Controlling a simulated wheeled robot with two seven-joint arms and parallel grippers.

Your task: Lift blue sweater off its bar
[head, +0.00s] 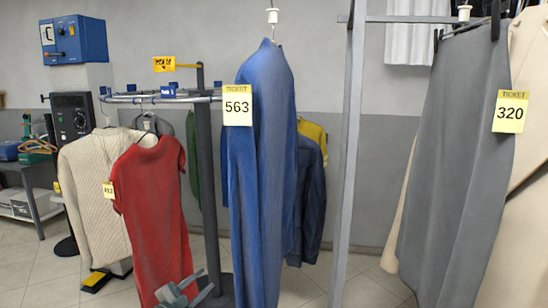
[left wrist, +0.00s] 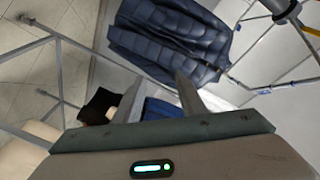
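The blue sweater (head: 262,180) hangs in the middle of the head view, with a yellow ticket 563 (head: 237,106) on its front. Its hanger hook (head: 273,32) runs up to a white knob at the top; the bar itself is not clearly visible. My left gripper (head: 184,288) is low, left of the sweater and in front of the red dress, apart from the sweater. In the left wrist view its two fingers (left wrist: 160,92) stand apart with nothing held. A blue patch behind them there is too small to identify. My right gripper is not in view.
A red dress (head: 153,215) and a cream knit (head: 95,190) hang on a round rack at left. A grey garment (head: 460,170), ticket 320, hangs at right beside a metal upright (head: 349,150). A dark blue puffer jacket (left wrist: 170,38) shows in the left wrist view.

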